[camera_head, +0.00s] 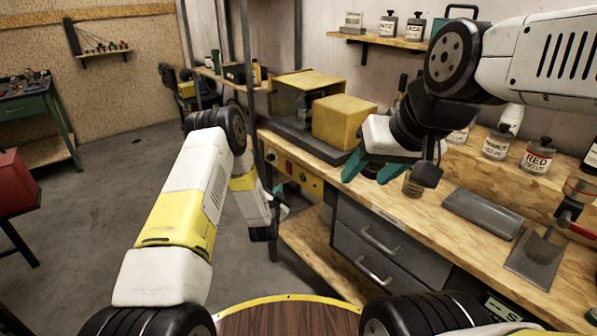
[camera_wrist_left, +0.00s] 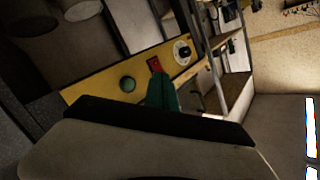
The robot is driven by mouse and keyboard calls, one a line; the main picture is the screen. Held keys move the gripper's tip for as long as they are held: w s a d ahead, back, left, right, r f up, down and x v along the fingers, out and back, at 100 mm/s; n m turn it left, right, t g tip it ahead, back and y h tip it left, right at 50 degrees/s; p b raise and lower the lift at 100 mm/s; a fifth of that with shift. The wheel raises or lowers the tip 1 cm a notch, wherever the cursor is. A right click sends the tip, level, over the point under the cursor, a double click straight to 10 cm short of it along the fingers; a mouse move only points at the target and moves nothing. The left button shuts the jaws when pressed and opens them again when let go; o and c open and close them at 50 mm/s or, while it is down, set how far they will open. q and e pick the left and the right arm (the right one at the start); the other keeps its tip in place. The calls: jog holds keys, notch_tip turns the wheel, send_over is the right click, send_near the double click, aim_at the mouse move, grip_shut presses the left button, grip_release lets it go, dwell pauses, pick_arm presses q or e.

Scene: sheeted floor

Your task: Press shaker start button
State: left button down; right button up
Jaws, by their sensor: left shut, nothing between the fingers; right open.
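The shaker's yellow control panel (camera_head: 313,187) is on the front of the bench at centre. In the left wrist view the panel (camera_wrist_left: 95,88) carries a round green button (camera_wrist_left: 128,84), a red switch (camera_wrist_left: 155,64) and a black knob (camera_wrist_left: 183,51). I see no readable label naming the start button. My left gripper (camera_head: 281,193) is shut and empty, just in front of the panel. Its teal fingertips (camera_wrist_left: 158,80) appear close to the red switch and right of the green button; contact cannot be told. My right gripper (camera_head: 372,172) is open and empty above the bench top.
A yellow box-shaped part (camera_head: 343,120) stands on the bench behind the panel. Grey drawers (camera_head: 370,250) are below, right of the panel. Open floor (camera_head: 110,180) lies to the left.

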aim_at(302, 178)
pick_arm(q)
jog(key=w+d, duration=0.4)
jog(key=d, duration=0.2)
jog(key=shift+w, duration=0.2)
jog(key=shift+d, duration=0.1)
dwell(1.9)
jog(key=shift+w+d, duration=0.25)
